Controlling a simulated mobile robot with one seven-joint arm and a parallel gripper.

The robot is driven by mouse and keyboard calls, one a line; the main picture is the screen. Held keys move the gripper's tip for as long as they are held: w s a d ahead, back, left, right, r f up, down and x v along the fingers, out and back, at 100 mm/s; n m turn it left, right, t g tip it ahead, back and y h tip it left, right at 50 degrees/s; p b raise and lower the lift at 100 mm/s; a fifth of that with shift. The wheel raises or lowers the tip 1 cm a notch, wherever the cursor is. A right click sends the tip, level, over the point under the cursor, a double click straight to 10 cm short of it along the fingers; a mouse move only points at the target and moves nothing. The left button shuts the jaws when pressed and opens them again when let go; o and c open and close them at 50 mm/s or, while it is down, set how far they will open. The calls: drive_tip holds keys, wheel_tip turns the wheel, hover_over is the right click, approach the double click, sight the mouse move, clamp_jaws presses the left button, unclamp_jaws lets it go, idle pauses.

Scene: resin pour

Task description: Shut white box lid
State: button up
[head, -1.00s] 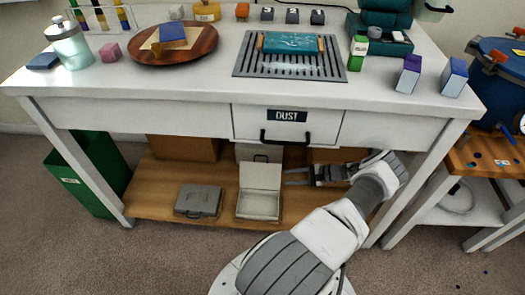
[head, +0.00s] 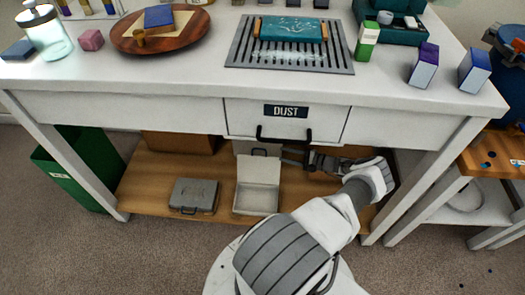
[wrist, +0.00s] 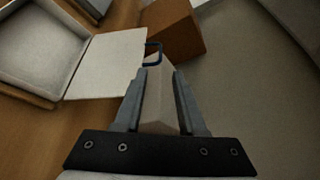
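The white box (head: 255,201) sits on the wooden lower shelf under the workbench. Its lid (head: 259,170) stands open, tilted up at the back of the box. In the wrist view the box (wrist: 38,98) is at upper left, with the lid (wrist: 106,64) reaching toward my fingers. My gripper (head: 284,157) is just right of the lid's upper edge, under the drawer. In the wrist view my gripper (wrist: 160,80) is open, its fingers apart. A pale block-like thing with a dark blue handle shows between them; I cannot tell whether they touch it.
A grey case (head: 194,195) lies left of the white box. A brown box (head: 180,143) and a pale box (head: 250,147) stand behind on the shelf. The DUST drawer (head: 285,122) hangs above. A green bin (head: 72,175) stands at left.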

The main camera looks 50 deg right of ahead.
drive_tip(key=b+x, duration=0.2)
drive_tip(key=x, duration=0.9)
clamp_jaws()
idle(1.1)
